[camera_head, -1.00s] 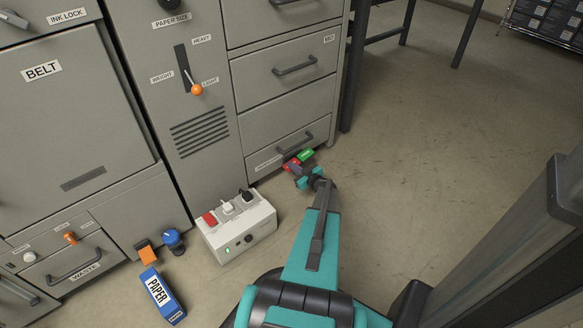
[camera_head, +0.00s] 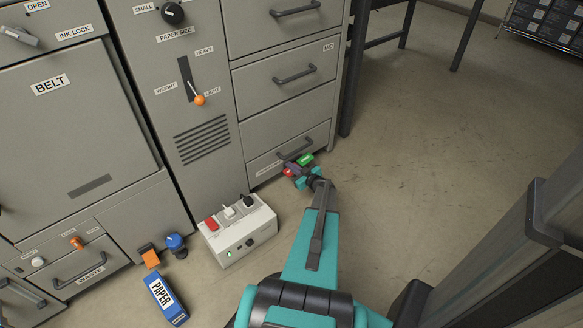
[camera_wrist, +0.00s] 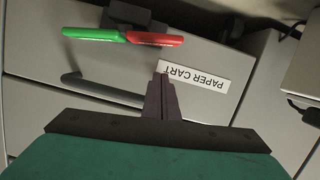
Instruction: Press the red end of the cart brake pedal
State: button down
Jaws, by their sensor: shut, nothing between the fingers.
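The brake pedal is a short bar low on the paper cart's front, with a red end and a green end. In the wrist view the red end (camera_wrist: 160,40) is on the right and the green end (camera_wrist: 90,33) on the left, with a dark bracket behind. In the head view the green end (camera_head: 306,160) shows at the cabinet's foot, and the red end (camera_head: 289,171) is partly covered by my gripper (camera_head: 298,178). My gripper also shows in the wrist view (camera_wrist: 162,75), shut and empty, its tips just below the red end. Contact cannot be told.
The "PAPER CART" label (camera_wrist: 195,78) and a grey drawer handle (camera_wrist: 100,90) are close to my fingers. A white power box (camera_head: 238,235) with a red switch stands left of my arm. A blue paper pack (camera_head: 165,298) lies farther left.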

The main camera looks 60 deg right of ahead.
jog(key=p+v, duration=0.2)
jog(key=v, duration=0.8)
jog(key=shift+w+a, duration=0.1)
jog(key=w+a+r+m+g+h+p, duration=0.2)
jog(key=w+a+r+g+p, duration=0.2)
jog(key=w+a+p, duration=0.45)
jog(key=w+a+g+y+p, duration=0.15)
jog(key=a+g+p, duration=0.35)
jog(key=a, duration=1.3)
jog(key=s+a+r+n+g+y+p, duration=0.1)
jog(key=s+a+r+g+p, duration=0.2)
jog(key=a, duration=0.7)
jog(key=s+a+r+g+y+p, duration=0.1)
jog(key=s+a+g+y+p, duration=0.15)
jog(key=s+a, duration=0.45)
jog(key=s+a+r+n+g+p, duration=0.1)
jog(key=s+a+r+p, duration=0.1)
jog(key=a, duration=0.4)
jog(key=s+a+r+n+g+y+p, duration=0.1)
jog(key=s+a+r+g, duration=0.1)
jog(key=s+a+r, duration=0.2)
jog(key=s+a+r+n+g+y+p, duration=0.1)
jog(key=s+a+r+g+p, duration=0.1)
jog(key=s+a, duration=0.3)
jog(key=a+r, duration=0.1)
jog(key=a, duration=0.3)
jog(key=shift+s+a+r+p, duration=0.2)
jog(key=shift+s+a+p, duration=0.15)
jog(key=shift+a, duration=0.05)
